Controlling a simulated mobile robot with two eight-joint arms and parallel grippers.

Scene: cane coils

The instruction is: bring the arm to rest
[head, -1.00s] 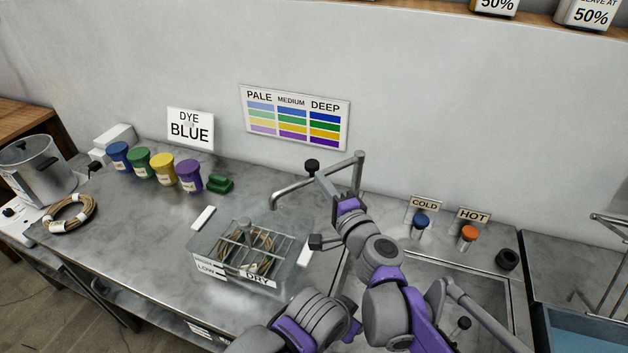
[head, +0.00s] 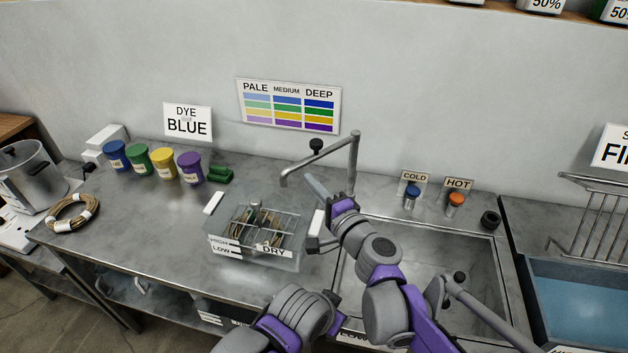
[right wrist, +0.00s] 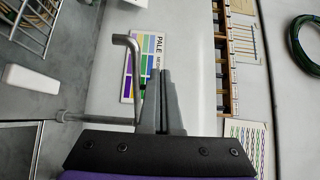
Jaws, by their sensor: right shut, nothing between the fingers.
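My right gripper (head: 314,182) is raised over the counter, just left of the sink and in front of the tap. In the right wrist view its two grey fingers (right wrist: 161,85) are pressed together with nothing between them. The tap (head: 352,165) stands behind the gripper; its spout passes near the fingers in the picture, and I cannot tell the gap. My left gripper is not in view.
A clear tank (head: 225,232) with cane coils in a wire rack stands left of my arm. The steel sink (head: 470,255) is at right, with a blue basin (head: 580,300) beyond it. Dye pots, including a purple one (head: 190,167), line the back left.

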